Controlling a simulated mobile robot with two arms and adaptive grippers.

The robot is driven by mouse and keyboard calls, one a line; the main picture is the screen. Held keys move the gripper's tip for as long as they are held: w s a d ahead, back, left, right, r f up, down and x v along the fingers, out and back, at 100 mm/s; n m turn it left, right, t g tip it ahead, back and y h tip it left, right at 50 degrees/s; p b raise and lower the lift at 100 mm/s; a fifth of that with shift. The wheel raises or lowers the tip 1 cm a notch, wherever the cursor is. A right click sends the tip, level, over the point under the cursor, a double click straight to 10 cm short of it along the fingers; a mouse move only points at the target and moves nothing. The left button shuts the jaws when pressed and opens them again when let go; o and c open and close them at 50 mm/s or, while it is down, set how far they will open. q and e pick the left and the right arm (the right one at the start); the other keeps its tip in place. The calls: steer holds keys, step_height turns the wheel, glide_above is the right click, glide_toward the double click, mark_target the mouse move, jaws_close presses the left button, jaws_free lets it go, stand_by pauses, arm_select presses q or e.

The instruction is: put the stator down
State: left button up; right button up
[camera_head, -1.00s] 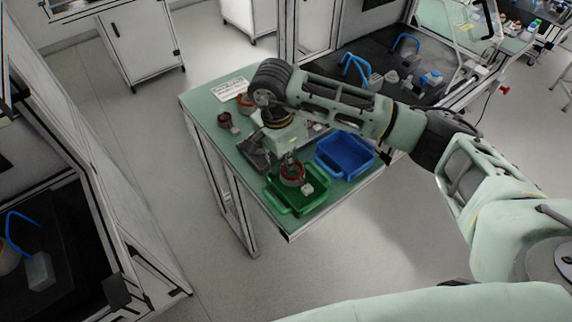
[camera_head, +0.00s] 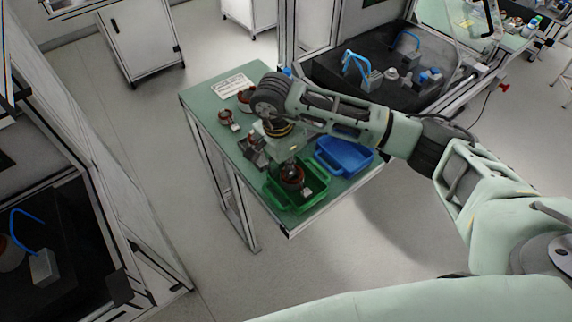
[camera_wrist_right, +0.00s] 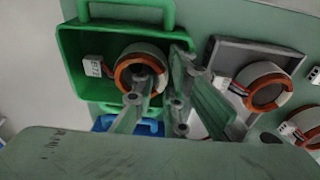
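The stator, a dark ring with an orange-brown winding, is in the green bin (camera_head: 316,203) in the head view. In the right wrist view the stator (camera_wrist_right: 125,76) shows in the green bin (camera_wrist_right: 69,46), with a white connector (camera_wrist_right: 93,67) at its left. My right gripper (camera_wrist_right: 162,76) is right at it, one finger over the ring's opening and the other by its right side. Whether the fingers still press on the ring wall is unclear. In the head view my right gripper (camera_head: 289,165) points down into the bin. My left gripper is out of view.
A blue bin (camera_head: 345,155) stands right beside the green one. Another stator (camera_wrist_right: 265,85) sits in a grey tray (camera_wrist_right: 225,55). More stators (camera_head: 226,117) and a white sign (camera_head: 231,86) are at the table's far left.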

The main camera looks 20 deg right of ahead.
steer(key=shift+a+r, duration=0.1)
steer(key=shift+r, duration=0.25)
step_height(320, 180, up, 11)
steer(key=a+b, duration=0.1)
steer(key=b, duration=0.2)
steer(key=shift+s+a+r, duration=0.15)
steer(key=shift+s+r, duration=0.05)
